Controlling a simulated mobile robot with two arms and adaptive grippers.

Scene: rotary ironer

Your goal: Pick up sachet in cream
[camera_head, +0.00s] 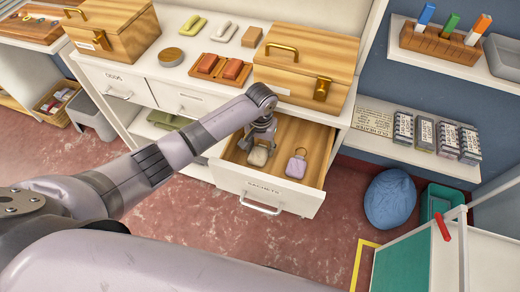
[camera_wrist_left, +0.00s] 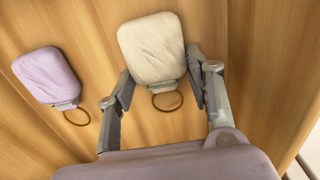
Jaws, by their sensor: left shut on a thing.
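The cream sachet (camera_head: 259,157) is in the open wooden-lined drawer labelled "SACHETS" (camera_head: 235,183). In the left wrist view, the cream sachet (camera_wrist_left: 153,48) is a puffy rounded square with a grey clip and a ring at its lower end. My left gripper (camera_head: 259,144) reaches down into the drawer and is shut on this sachet, one finger at each side of its lower part. Whether the sachet touches the drawer floor, I cannot tell. A lilac sachet (camera_head: 296,167) with a ring lies to its right in the head view; it also shows in the left wrist view (camera_wrist_left: 47,75). My right gripper is not in view.
A wooden chest (camera_head: 305,72) stands on the counter behind the drawer. Two red blocks on a tray (camera_head: 220,69) are left of it. A shelf with several packets (camera_head: 436,136) is at the right. A blue bag (camera_head: 390,198) sits on the floor.

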